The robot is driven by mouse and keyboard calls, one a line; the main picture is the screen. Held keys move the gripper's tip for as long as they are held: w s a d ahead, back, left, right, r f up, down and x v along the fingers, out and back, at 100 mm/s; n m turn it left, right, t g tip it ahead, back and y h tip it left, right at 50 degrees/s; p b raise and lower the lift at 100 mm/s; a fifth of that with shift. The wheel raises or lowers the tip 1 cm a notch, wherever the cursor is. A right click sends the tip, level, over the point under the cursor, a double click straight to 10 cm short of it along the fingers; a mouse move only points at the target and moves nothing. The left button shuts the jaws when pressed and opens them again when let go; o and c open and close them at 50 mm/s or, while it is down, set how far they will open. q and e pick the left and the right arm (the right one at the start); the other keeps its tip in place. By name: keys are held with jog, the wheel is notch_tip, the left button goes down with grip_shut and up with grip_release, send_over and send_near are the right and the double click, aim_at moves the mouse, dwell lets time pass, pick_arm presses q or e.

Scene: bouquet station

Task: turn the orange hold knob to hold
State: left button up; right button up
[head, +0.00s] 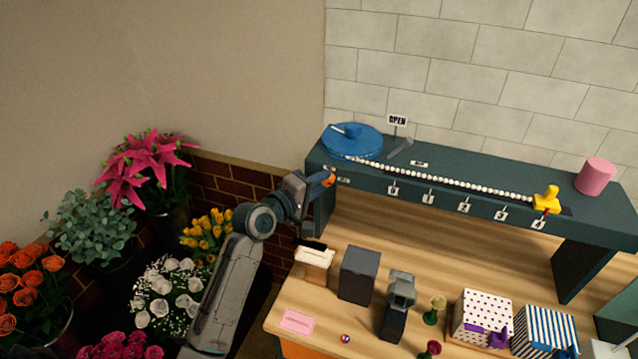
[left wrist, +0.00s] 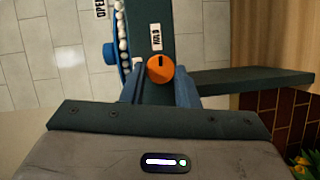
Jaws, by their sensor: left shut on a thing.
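The orange hold knob (head: 329,180) is on the front face of the dark green shelf, near its left end. My left gripper (head: 320,183) reaches it from the left and is shut on it. In the left wrist view the round orange knob (left wrist: 160,69) sits between the blue fingertips (left wrist: 161,88). A small dark mark shows on the knob's face, too small to read its setting surely. A white label (left wrist: 156,37) with dark lettering is beside the knob. My right gripper is in neither view.
The dark green shelf (head: 460,178) carries a blue disc (head: 352,141), a string of white beads, a yellow piece (head: 547,199) and a pink cylinder (head: 595,176). Boxes and small items stand on the wooden table below. Flower buckets stand at the left, near my left arm.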

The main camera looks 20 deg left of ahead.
pick_arm(q)
jog(key=shift+f, duration=0.15)
jog(key=o, duration=0.9)
jog(key=shift+o, duration=0.3)
jog(key=shift+s, duration=0.1)
jog(key=shift+s+a, duration=0.1)
jog(key=shift+s, duration=0.15)
jog(key=b+v, duration=0.4)
jog(key=v, duration=0.6)
